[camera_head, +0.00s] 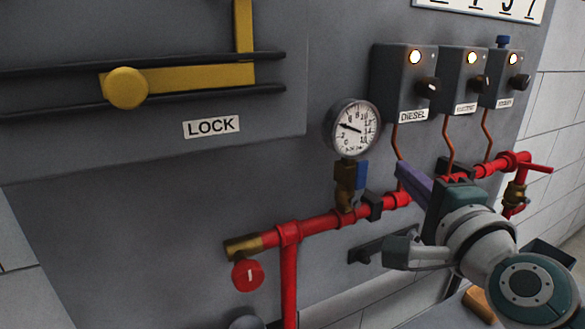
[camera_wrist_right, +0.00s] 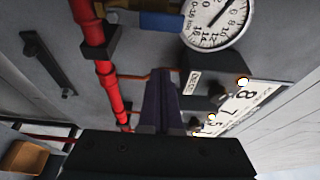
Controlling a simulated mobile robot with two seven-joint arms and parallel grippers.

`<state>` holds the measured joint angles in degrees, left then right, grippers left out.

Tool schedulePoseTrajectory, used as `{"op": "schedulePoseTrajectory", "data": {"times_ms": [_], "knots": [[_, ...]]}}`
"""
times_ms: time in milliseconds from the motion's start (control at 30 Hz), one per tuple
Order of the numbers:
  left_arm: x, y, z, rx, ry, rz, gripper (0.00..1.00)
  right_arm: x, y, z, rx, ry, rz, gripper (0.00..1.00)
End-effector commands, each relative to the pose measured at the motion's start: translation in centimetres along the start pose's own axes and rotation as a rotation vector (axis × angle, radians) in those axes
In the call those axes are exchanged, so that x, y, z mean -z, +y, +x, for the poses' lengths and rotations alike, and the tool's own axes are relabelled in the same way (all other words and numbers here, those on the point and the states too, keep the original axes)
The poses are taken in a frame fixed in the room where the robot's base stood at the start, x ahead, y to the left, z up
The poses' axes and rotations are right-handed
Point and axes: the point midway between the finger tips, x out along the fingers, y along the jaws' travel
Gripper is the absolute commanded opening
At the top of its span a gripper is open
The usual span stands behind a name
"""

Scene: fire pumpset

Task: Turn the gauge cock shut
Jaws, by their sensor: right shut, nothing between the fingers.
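The gauge cock (camera_head: 344,180) is a brass fitting between the round pressure gauge (camera_head: 351,128) and the red pipe (camera_head: 330,220). Its blue handle (camera_head: 361,175) stands roughly upright, along the stem. In the right wrist view the blue handle (camera_wrist_right: 160,22) and the gauge (camera_wrist_right: 214,18) show at the top. My right gripper (camera_head: 404,170) has purple fingers, shut and empty, to the right of the cock and apart from it. The closed fingers (camera_wrist_right: 162,85) also show in the wrist view. My left gripper is not in view.
Three grey control boxes with lit lamps, the nearest labelled DIESEL (camera_head: 404,82), hang above with copper tubes below them. A dark pipe clamp (camera_head: 373,205) lies between cock and gripper. A red round tag (camera_head: 248,274) hangs lower left. A yellow LOCK slider (camera_head: 126,88) is upper left.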

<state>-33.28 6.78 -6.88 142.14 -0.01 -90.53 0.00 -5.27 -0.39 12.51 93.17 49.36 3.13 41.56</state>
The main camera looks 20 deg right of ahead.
Motion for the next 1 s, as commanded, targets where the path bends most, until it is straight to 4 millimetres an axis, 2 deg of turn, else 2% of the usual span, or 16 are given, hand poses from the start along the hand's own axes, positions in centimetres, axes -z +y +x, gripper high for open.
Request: {"op": "schedulePoseTrajectory", "data": {"times_ms": [67, 200, 400, 1000], "knots": [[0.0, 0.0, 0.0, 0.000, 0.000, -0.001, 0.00, 0.0, -0.1, 1.7, 0.002, 0.000, -0.001, 0.00], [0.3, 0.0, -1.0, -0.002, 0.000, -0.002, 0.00, -2.1, -0.2, 0.9, -0.003, -0.001, 0.000, 0.00], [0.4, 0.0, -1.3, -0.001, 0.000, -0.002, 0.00, -3.6, 0.0, 0.3, -0.002, -0.002, -0.001, 0.00], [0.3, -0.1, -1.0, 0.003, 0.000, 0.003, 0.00, -4.0, 0.1, 0.2, 0.010, -0.001, -0.031, 0.00]]}}
